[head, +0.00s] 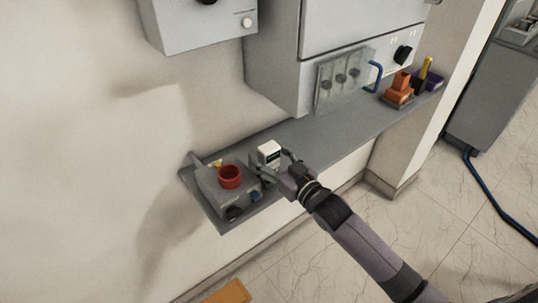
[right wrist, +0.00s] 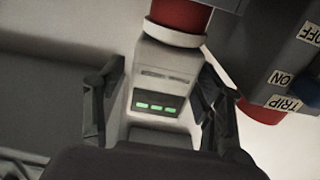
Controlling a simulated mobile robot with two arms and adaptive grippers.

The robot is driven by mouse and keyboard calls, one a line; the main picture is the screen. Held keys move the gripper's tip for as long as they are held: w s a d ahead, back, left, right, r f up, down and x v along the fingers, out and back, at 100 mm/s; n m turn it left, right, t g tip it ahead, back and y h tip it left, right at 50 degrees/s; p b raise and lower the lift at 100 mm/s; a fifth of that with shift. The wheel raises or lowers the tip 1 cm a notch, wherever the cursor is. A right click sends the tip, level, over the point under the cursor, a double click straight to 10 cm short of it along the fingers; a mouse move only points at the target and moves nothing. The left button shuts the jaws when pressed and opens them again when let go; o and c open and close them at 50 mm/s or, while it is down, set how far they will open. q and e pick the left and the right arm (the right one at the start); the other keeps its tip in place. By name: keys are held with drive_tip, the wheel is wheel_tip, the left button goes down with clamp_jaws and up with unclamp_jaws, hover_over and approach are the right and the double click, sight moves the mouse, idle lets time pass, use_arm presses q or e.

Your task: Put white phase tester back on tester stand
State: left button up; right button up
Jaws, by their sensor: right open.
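The white phase tester (head: 269,151) is at the left part of the grey wall shelf, just right of a grey box. In the right wrist view the tester (right wrist: 160,82) shows a dark display with green lit segments. My right gripper (head: 275,166) is open, with one finger on each side of the tester; in the right wrist view the gripper (right wrist: 158,88) shows gaps beside it. A red cylinder with a white collar (right wrist: 180,20) shows at its far end; I cannot tell if it belongs to it. I cannot make out which thing is the tester stand. My left gripper is not in view.
The grey box (head: 207,184) carries a red ring-shaped part (head: 230,176). Along the shelf (head: 325,138) are an orange holder (head: 397,95) and a purple holder (head: 433,82) near a yellow-black tool (head: 423,75). The middle of the shelf is clear.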

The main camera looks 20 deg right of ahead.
drive_tip(key=shift+r, duration=0.1)
drive_tip(key=b+v, duration=0.1)
drive_tip(key=v, duration=1.1)
drive_tip(key=shift+r, duration=0.1)
drive_tip(key=s+d+f+m+g+h, duration=0.1)
drive_tip(key=d+f+g+h, duration=0.15)
drive_tip(key=f, duration=0.95)
drive_tip(key=d+f+m+g+h, duration=0.15)
drive_tip(key=d+f, duration=0.25)
drive_tip(key=f, duration=0.9)
drive_tip(key=s+d+f+g+h, duration=0.15)
drive_tip(key=s+f, duration=0.25)
drive_tip(key=f, duration=0.4)
drive_tip(key=s+f+g, duration=0.2)
drive_tip(key=s+f, duration=0.2)
drive_tip(key=f, duration=0.3)
drive_tip(key=s+a+f+g, duration=0.2)
drive_tip(key=s+f, duration=0.4)
drive_tip(key=s, duration=0.4)
drive_tip(key=s+a+f+g, duration=0.1)
drive_tip(key=s+f+g, duration=0.2)
drive_tip(key=s+f, duration=0.4)
drive_tip(key=s+a+f+n+g, duration=0.1)
drive_tip(key=s+f, duration=0.5)
drive_tip(key=s, duration=0.7)
drive_tip(key=shift+s+a+f+g+h, duration=0.35)
drive_tip(key=shift+a+g, duration=0.5)
drive_tip(key=shift+g, duration=0.4)
